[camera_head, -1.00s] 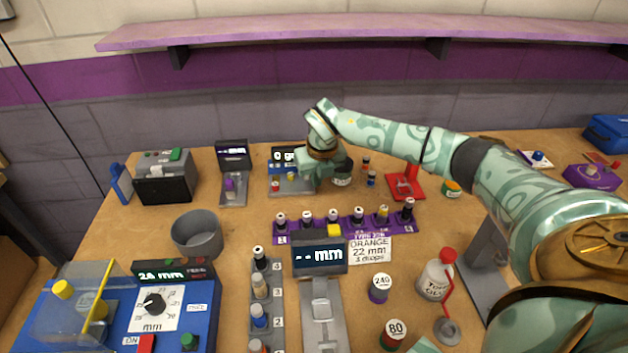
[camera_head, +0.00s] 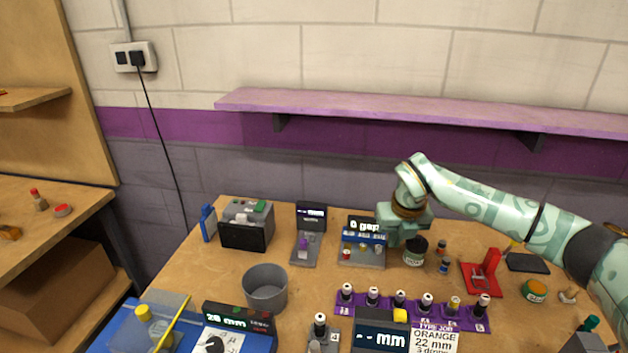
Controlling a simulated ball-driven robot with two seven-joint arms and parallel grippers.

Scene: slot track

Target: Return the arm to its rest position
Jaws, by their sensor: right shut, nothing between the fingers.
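My right arm comes in from the right in pale green with darker markings and reaches across the back of the table. My right gripper (camera_head: 395,242) hangs at the right side of the small device whose display reads "0 gap" (camera_head: 352,255). Its jaws are shut with nothing held. Its fingertips are hard to make out, and I cannot tell whether it touches the device. A dark-lidded jar (camera_head: 414,252) stands just right of the gripper. My left gripper is not in view.
A purple rack (camera_head: 430,317) of several bottles stands in front of the arm. A grey bowl (camera_head: 265,290) is at left, and a red stand (camera_head: 483,275) is at right. A purple shelf (camera_head: 400,110) runs along the wall above. Bare wood lies between bowl and device.

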